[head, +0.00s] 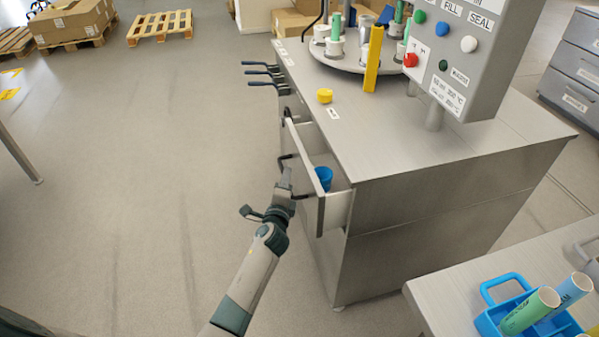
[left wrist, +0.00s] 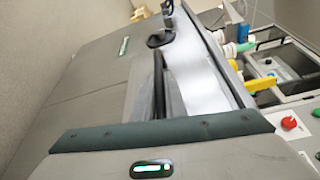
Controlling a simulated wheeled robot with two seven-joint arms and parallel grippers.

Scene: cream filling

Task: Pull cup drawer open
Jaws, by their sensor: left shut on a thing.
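The cup drawer (head: 304,168) stands partly pulled out of the grey cabinet's left side in the head view. A blue cup (head: 324,178) shows inside it. The drawer's black handle (head: 285,157) is on the outer face of its front. My left gripper (head: 285,182) is at that handle and shut on it, its fingers partly hiding the bar. In the left wrist view, the grip itself cannot be made out clearly. My right gripper is in neither view.
The grey cabinet (head: 430,205) carries a turntable (head: 350,60), a yellow cap (head: 325,95) and a control panel (head: 455,60). Black levers (head: 262,73) stick out at its far left. A side table (head: 450,290) with a blue carrier (head: 495,315) stands front right. Floor left of the drawer is clear.

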